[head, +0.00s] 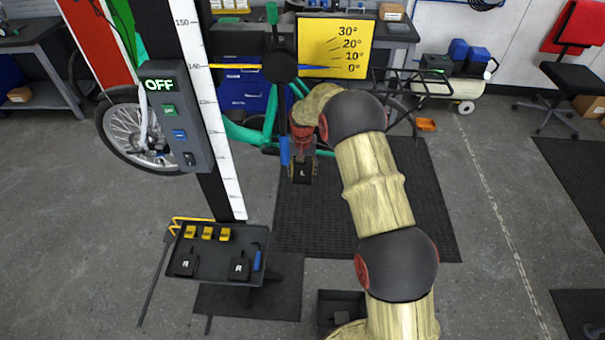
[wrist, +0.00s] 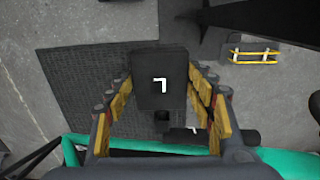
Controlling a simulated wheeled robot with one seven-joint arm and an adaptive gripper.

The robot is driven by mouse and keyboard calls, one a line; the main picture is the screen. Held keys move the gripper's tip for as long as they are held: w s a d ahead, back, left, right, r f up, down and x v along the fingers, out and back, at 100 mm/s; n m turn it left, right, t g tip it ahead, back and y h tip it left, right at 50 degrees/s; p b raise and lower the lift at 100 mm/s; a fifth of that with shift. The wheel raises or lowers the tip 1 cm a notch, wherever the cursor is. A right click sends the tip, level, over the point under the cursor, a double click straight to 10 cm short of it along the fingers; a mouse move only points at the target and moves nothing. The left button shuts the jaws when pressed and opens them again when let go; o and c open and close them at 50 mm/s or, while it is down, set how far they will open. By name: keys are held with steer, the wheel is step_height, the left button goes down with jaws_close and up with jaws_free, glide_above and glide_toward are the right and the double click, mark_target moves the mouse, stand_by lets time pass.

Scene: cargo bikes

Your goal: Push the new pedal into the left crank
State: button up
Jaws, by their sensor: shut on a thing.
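The new pedal, a black block marked L (head: 302,171), is held at the tip of my gripper (head: 302,146). In the wrist view the pedal (wrist: 162,78) sits between the two yellow-padded fingers of my gripper (wrist: 165,92), which is shut on it. A short dark stub (wrist: 162,120) shows at its lower end. Just below is a dark bar with a small white mark (wrist: 182,136), which looks like the left crank; I cannot tell whether the stub touches it. The teal bike frame (head: 246,132) is behind my gripper in the head view.
A black tray (head: 212,276) at lower left holds two R-marked blocks, several yellow parts and a blue-handled tool. A tall scale post (head: 206,100) with an OFF switch box (head: 176,117) stands left. A black mat (head: 425,215) covers open floor on the right.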

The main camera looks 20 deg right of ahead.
mark_target(302, 181)
steer(key=shift+w, duration=0.15)
steer(key=o, duration=1.3)
steer(key=shift+o, duration=0.4)
steer(key=shift+s+a, duration=0.25)
steer(key=shift+s, duration=0.6)
steer(key=shift+s+a, duration=0.2)
steer(key=shift+s, duration=0.6)
steer(key=s+f+n+b, duration=0.3)
steer(key=s+f, duration=1.3)
steer(key=s, duration=0.3)
steer(key=shift+s+f+n, duration=0.15)
steer(key=shift+s+n, duration=0.1)
steer(key=shift+n, duration=0.05)
steer(key=shift+s+d, duration=0.1)
steer(key=shift+d, duration=0.05)
